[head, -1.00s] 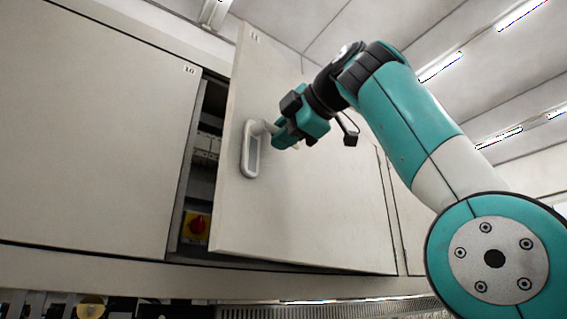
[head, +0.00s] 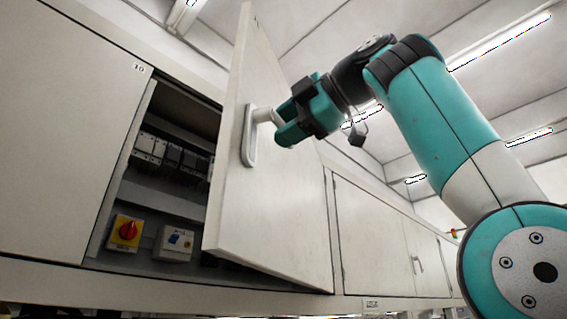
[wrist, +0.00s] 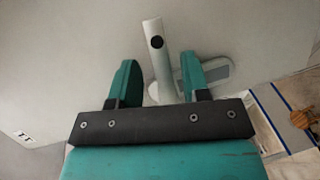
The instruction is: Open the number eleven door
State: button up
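The number eleven door (head: 275,170) is a pale cabinet door standing partly open, swung out to the right. Its white handle (head: 249,137) has a plate on the door face and a part sticking out towards my gripper. My gripper (head: 277,123) is at this handle. In the wrist view, the white bar of the handle (wrist: 160,65) lies between the two teal fingers of my gripper (wrist: 158,78), with narrow gaps seen on both sides. The fingers stand apart. The number label (wrist: 24,136) shows at the lower left there.
Inside the opening are a red rotary switch on yellow (head: 126,231), a grey socket box (head: 175,242) and a row of breakers (head: 170,155). The number ten door (head: 65,130) is shut at the left. More shut cabinet doors (head: 375,235) run along the right.

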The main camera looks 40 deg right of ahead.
jog(key=shift+w+a+f, duration=0.1)
jog(key=shift+w, duration=0.1)
jog(key=shift+s, duration=0.1)
jog(key=p+v, duration=0.3)
jog(key=v, duration=1.4)
jog(key=shift+p, duration=0.4)
jog(key=shift+s, duration=0.15)
